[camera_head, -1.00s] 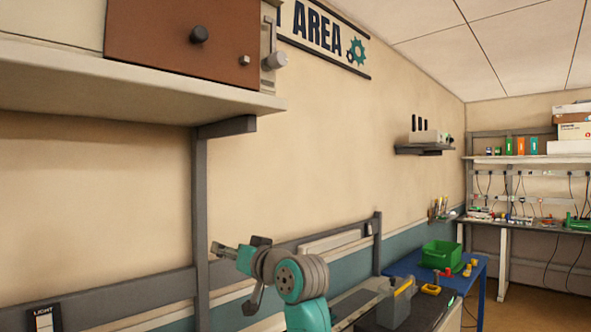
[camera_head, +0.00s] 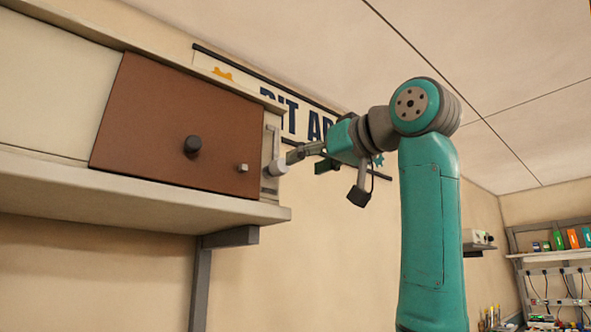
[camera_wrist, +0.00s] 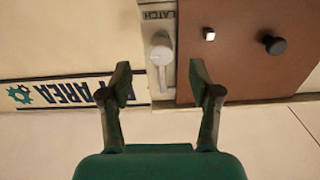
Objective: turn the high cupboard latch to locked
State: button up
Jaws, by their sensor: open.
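The latch (camera_head: 277,168) is a pale grey round knob with a lever, on a plate at the right end of the high cupboard (camera_head: 172,125). In the head view the lever points up. The wrist view is upside down; there the latch (camera_wrist: 161,52) has its lever pointing down, between my fingers. My gripper (camera_head: 294,155) is beside the latch, to its right in the head view. In the wrist view my gripper (camera_wrist: 160,78) is open, with one finger on each side of the lever and gaps visible. Contact cannot be made out.
The brown door carries a dark round knob (camera_head: 192,146) and a small pale knob (camera_head: 242,168). A shelf (camera_head: 130,195) juts out below the cupboard. A wall sign (camera_wrist: 65,92) is close to my gripper.

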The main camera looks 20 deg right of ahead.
aim_at(284, 164)
jog(key=x, duration=0.3)
jog(key=r+x, duration=0.1)
jog(key=x, duration=0.2)
jog(key=r+x, duration=0.1)
jog(key=x, duration=0.2)
dwell(0.3)
grip_shut()
